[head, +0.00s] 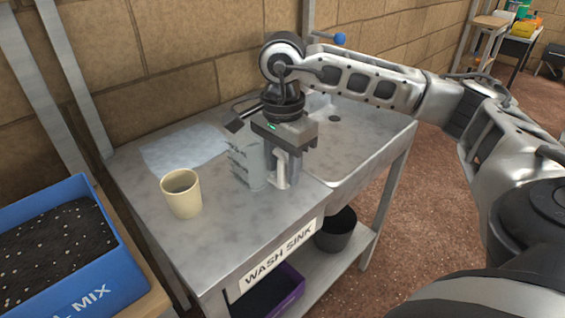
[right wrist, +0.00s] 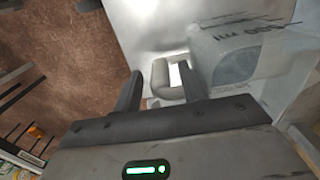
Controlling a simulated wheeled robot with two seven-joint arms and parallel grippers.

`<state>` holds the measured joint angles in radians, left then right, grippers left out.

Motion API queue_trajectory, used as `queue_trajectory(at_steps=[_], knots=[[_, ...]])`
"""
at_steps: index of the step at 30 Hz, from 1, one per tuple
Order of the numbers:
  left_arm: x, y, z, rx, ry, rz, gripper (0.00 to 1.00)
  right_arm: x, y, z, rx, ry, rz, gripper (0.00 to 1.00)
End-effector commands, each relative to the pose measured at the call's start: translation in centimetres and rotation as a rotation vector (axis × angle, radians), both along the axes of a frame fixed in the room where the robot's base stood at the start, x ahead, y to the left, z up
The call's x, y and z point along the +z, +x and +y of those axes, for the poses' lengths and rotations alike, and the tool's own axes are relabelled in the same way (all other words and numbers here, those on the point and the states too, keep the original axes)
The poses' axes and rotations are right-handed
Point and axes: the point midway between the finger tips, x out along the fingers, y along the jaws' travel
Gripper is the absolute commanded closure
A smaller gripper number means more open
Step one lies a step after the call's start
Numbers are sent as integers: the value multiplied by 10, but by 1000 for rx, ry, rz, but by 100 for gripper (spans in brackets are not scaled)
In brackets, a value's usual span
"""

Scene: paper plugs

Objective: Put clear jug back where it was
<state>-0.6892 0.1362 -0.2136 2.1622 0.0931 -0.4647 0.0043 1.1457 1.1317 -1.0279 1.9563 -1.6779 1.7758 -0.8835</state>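The clear jug (head: 248,166) stands on the left, flat part of the wash sink's metal top, with its handle (head: 281,172) toward the right. My right gripper (head: 284,157) points down at the handle from above. In the right wrist view its fingers (right wrist: 163,88) are spread apart, one on each side of the handle (right wrist: 160,92). A gap shows by the left finger, and the jug's marked wall (right wrist: 250,55) lies on the right. Whether the fingers touch the handle is not clear. My left gripper is out of view.
A cream cup (head: 181,194) stands left of the jug. A pale blue translucent patch (head: 185,147) lies behind it. The sink basin (head: 345,135) is to the right. A blue tray of dark mix (head: 125,270) is at far left. A dark bucket (head: 336,232) and purple crate (head: 290,300) sit below.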

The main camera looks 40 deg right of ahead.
Motion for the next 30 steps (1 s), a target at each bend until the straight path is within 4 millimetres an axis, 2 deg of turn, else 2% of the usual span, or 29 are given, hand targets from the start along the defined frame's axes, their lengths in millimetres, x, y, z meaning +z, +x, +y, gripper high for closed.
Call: queue_trajectory(at_steps=[5,9,13,19,24,30], knots=[[2,0,0,0,0,-2,64,1,0,0,0,0,0,58],[5,0,0,0,3,-2,64,10,1,0,0,1,-3,58],[4,0,0,0,3,-2,64,33,1,1,0,1,-6,58],[4,0,0,-1,5,1,64,78,1,1,2,1,-5,58],[10,0,1,-2,14,5,64,111,1,0,-1,-1,-4,58],[10,0,3,-4,32,8,64,124,0,0,0,0,-1,58]])
